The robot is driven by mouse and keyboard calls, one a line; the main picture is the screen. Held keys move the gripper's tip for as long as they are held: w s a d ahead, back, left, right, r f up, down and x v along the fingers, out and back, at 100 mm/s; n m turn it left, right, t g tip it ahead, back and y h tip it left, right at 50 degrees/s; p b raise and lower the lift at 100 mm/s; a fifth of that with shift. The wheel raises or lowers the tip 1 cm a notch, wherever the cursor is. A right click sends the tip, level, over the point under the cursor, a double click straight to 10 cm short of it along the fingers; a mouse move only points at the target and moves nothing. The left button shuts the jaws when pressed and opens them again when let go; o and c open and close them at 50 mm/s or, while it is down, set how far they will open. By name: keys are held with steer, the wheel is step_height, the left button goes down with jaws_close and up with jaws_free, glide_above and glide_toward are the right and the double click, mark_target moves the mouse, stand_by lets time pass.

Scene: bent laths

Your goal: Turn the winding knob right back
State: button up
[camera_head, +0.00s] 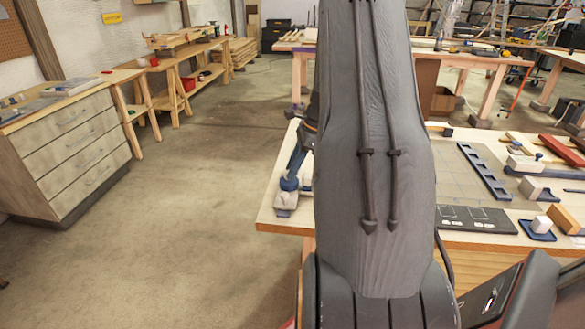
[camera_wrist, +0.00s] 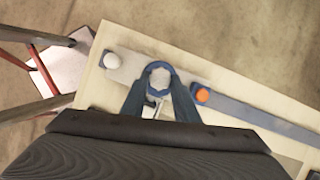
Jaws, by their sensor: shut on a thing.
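In the wrist view the winding knob (camera_wrist: 160,77) shows as a small round pale-grey top with a blue faceted edge around it. It sits on a light-grey block (camera_wrist: 128,68) near the end of a pale wooden board. My gripper (camera_wrist: 159,88) has its two dark-blue fingers on either side of the knob, shut on it. I cannot tell exactly where the fingertips end and the blue edge begins. In the head view my arm hides most of this; blue finger parts (camera_head: 290,184) show at the table's left corner. The knob itself cannot be made out there.
A long blue-grey strip (camera_wrist: 262,118) runs off to the right. The workbench (camera_head: 270,212) holds a black panel (camera_head: 470,219) and several wooden parts. Floor at left is clear.

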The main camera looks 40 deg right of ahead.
steer(key=n, duration=0.2)
steer(key=n+g, duration=0.2)
steer(key=n, duration=0.1)
steer(key=shift+w+d+n+y, duration=0.1)
steer(key=shift+w+n+y, duration=0.2)
steer(key=shift+w+y, duration=0.1)
steer(key=n+g, duration=0.1)
steer(key=n, duration=0.1)
steer(key=n+g+b, duration=0.1)
steer(key=n, duration=0.2)
steer(key=shift+w, duration=0.2)
steer(key=n+g, duration=0.1)
steer(key=n, duration=0.2)
steer(key=n+g+h+b, duration=0.1)
steer(key=n, duration=0.1)
steer(key=shift+w+a+n, duration=0.2)
steer(key=shift+n, duration=0.2)
steer(key=n+h, duration=0.1)
steer(key=n, duration=0.1)
steer(key=n+g+h, duration=0.1)
steer(key=n, duration=0.1)
steer(key=shift+a+n, duration=0.2)
steer(key=shift+n, duration=0.2)
steer(key=shift+f, duration=0.1)
steer(key=o, duration=1.1)
steer(key=shift+c, duration=0.2)
steer(key=b+v, duration=0.2)
steer(key=v, duration=0.6)
